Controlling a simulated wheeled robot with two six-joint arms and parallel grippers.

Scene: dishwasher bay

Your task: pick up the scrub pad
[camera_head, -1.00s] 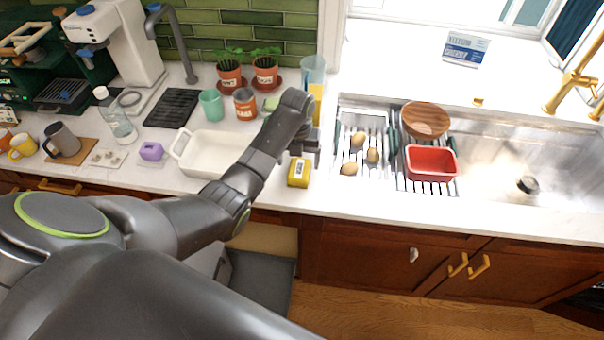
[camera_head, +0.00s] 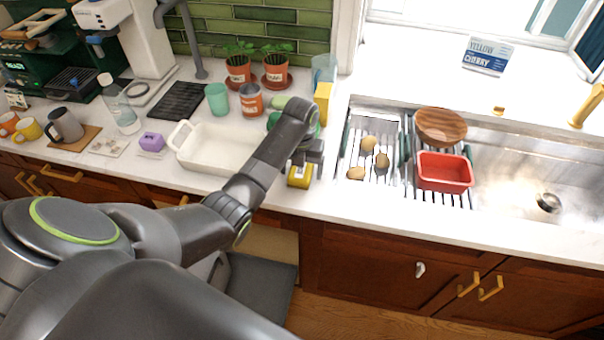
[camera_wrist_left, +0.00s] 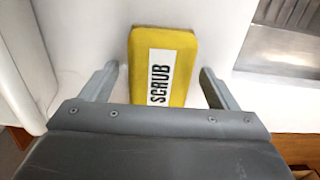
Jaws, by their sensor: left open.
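The scrub pad (camera_head: 300,181) is a yellow block on the white counter, left of the sink. In the left wrist view the scrub pad (camera_wrist_left: 179,52) shows its white "SCRUB" label and lies between the two fingers, with a gap on each side. My left gripper (camera_head: 303,170) is right above the pad in the head view and covers part of it. In the left wrist view my left gripper (camera_wrist_left: 160,85) is open and empty. My right gripper is not in view.
A white baking dish (camera_head: 183,152) stands left of the pad. A yellow sponge-like block (camera_head: 322,103) stands upright behind the gripper. The drying rack with several potatoes and a red tub (camera_head: 445,172) lies to the right. The counter's front edge is close.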

